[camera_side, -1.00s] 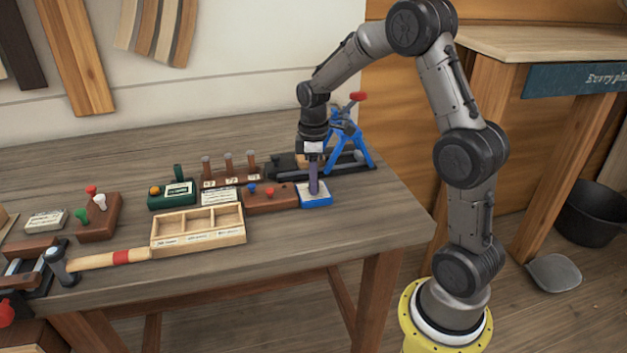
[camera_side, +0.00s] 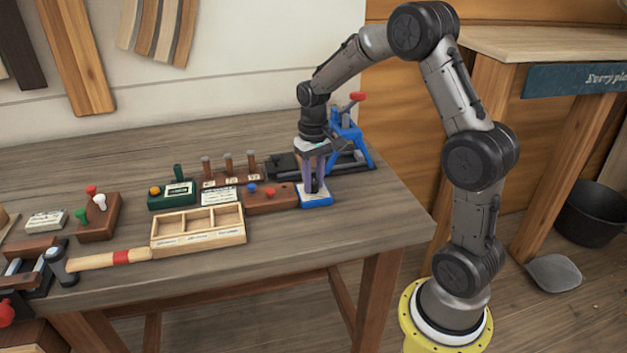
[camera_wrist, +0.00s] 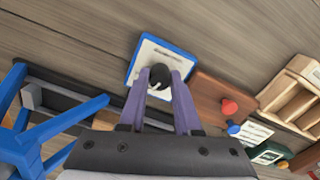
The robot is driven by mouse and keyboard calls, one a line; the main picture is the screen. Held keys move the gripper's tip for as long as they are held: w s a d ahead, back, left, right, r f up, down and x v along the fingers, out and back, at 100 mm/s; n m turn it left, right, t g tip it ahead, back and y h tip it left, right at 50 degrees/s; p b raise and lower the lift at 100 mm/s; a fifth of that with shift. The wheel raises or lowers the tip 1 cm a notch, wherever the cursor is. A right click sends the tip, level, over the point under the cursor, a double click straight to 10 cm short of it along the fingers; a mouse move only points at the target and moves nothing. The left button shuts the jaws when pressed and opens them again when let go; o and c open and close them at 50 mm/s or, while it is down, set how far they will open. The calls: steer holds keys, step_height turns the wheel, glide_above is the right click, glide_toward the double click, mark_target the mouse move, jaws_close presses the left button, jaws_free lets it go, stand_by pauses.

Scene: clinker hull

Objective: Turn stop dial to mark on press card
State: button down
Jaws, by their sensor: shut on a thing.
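The stop dial is a black knob (camera_wrist: 160,74) on a blue-edged base with a white face (camera_wrist: 148,50). In the side view the blue base (camera_side: 316,201) stands near the bench's front right. My gripper (camera_side: 314,188) points down over it. Its two purple fingers are shut on the knob, one on each side, as the wrist view (camera_wrist: 160,82) shows. The marks on the white face are too small to read. A white card with print (camera_side: 219,196) lies left of the dial; I cannot tell whether it is the press card.
The blue press (camera_side: 345,140) with a red handle knob stands close behind the dial. A brown block with red and blue knobs (camera_side: 285,203) is just left. Further left are a wooden tray (camera_side: 243,234), a green box (camera_side: 160,202) and a mallet (camera_side: 100,261). The bench's right end is clear.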

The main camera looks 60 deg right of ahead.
mark_target(314, 181)
steer(key=m, duration=0.4)
steer(key=shift+m, duration=1.9)
steer(key=shift+r+m, duration=0.1)
steer(key=shift+m, duration=0.2)
steer(key=c, duration=0.6)
jaws_free()
step_height(314, 181, up, 14)
